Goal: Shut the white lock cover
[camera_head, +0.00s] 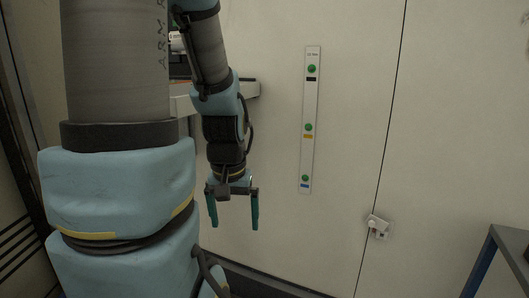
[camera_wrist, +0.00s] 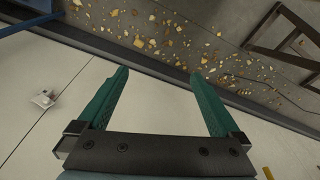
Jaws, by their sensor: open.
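The white lock cover (camera_head: 378,223) is a small white piece on the wall panel at the lower right in the head view, by a dark vertical seam. It also shows small at the left edge of the wrist view (camera_wrist: 43,99). Whether its cover stands open or closed is too small to tell. My gripper (camera_head: 233,224) has two green fingers, spread apart and empty, pointing down. It is well to the left of the lock and apart from it. In the wrist view the fingers (camera_wrist: 160,88) have nothing between them.
A white strip with green buttons (camera_head: 311,120) is on the wall between my gripper and the lock. A grey table with a blue leg (camera_head: 497,252) stands at the lower right. The wrist view shows a floor strewn with yellowish bits (camera_wrist: 180,35). The wall around the lock is clear.

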